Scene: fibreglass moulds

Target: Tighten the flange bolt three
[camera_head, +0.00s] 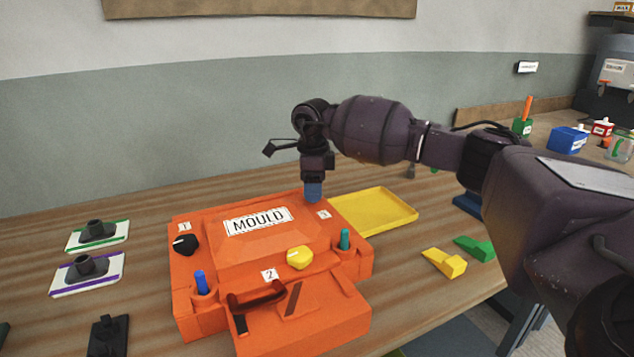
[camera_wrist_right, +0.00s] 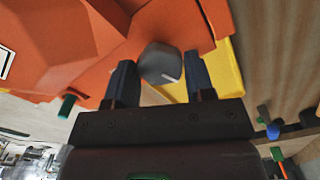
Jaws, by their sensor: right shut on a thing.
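The orange mould (camera_head: 222,255) lies on the wooden table with number labels 1, 2 and 3 on it. My right gripper (camera_head: 313,192) points down at the mould's back right corner, behind label 3 (camera_head: 323,214). In the right wrist view a grey bolt head (camera_wrist_right: 161,64) with a pale line sits between the two fingers of my right gripper (camera_wrist_right: 160,82), which is shut on it. In the head view the fingers hide this bolt. A black bolt head (camera_head: 186,244) is beside label 1 and a yellow one (camera_head: 300,258) near label 2. My left gripper is not in view.
A yellow tray (camera_head: 385,207) lies right of the mould. Blue (camera_head: 201,283) and green (camera_head: 345,239) pins stand on the mould, and a dark handle (camera_head: 256,299) is at its front. Yellow (camera_head: 444,262) and green (camera_head: 474,247) wedges lie at right. Plates with black fittings (camera_head: 97,232) are at left.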

